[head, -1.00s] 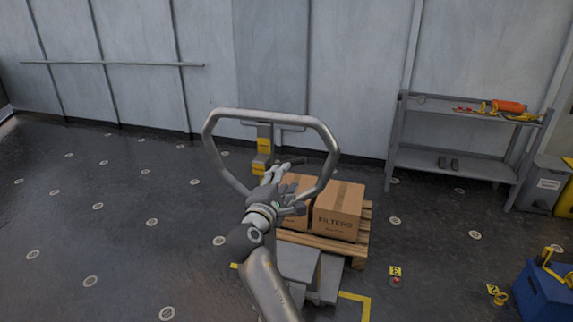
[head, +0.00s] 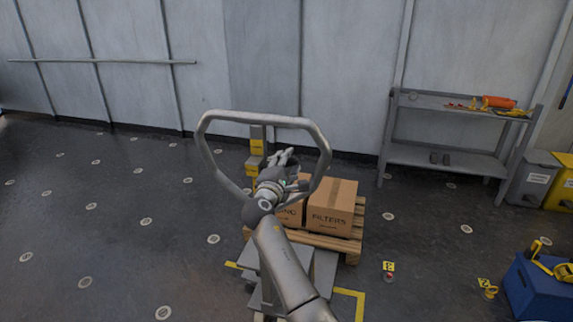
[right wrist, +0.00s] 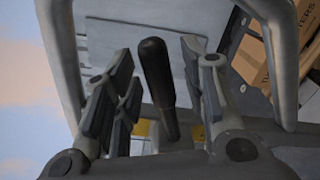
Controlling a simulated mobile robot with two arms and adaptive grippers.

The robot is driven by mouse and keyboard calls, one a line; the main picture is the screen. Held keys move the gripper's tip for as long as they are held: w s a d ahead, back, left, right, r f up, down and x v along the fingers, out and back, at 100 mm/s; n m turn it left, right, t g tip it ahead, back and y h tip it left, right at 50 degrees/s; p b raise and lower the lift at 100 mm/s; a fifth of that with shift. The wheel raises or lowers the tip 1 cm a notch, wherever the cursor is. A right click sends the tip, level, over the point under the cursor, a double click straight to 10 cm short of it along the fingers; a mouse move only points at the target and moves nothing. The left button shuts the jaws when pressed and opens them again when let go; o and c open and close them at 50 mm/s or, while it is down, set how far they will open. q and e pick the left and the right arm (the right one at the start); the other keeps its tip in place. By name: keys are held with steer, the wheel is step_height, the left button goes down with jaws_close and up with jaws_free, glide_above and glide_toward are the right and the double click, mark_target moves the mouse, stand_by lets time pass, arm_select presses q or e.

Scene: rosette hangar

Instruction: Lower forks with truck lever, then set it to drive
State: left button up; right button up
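The truck's grey handle loop (head: 262,117) stands upright in front of me in the head view. My right gripper (head: 288,166) is inside the loop's outline. In the right wrist view, the black truck lever (right wrist: 157,78) points up between the fingers of the right gripper (right wrist: 158,85). The fingers are open, with a gap on each side of the lever. In the head view my gripper hides the lever. The forks are hidden under the wooden pallet (head: 325,241), which carries cardboard boxes (head: 331,207). My left gripper is not in view.
A grey shelf (head: 448,160) with tools stands against the back wall at the right. A blue toolbox (head: 540,290) sits at the lower right, and grey and yellow bins (head: 533,177) stand beside the shelf. The floor at the left is open.

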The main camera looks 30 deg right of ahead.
jaws_close()
steer(key=f+m+b, duration=0.1)
steer(key=b, duration=0.1)
steer(key=f+m+b, duration=0.1)
steer(key=m+b, duration=0.1)
steer(key=f+m+b, duration=0.1)
steer(key=b, duration=0.1)
steer(key=shift+s+d+f+b, duration=0.2)
steer(key=shift+s+f+b, duration=0.05)
steer(key=shift+b, duration=0.15)
steer(key=shift+o, duration=0.7)
jaws_free()
steer(key=shift+r, duration=0.1)
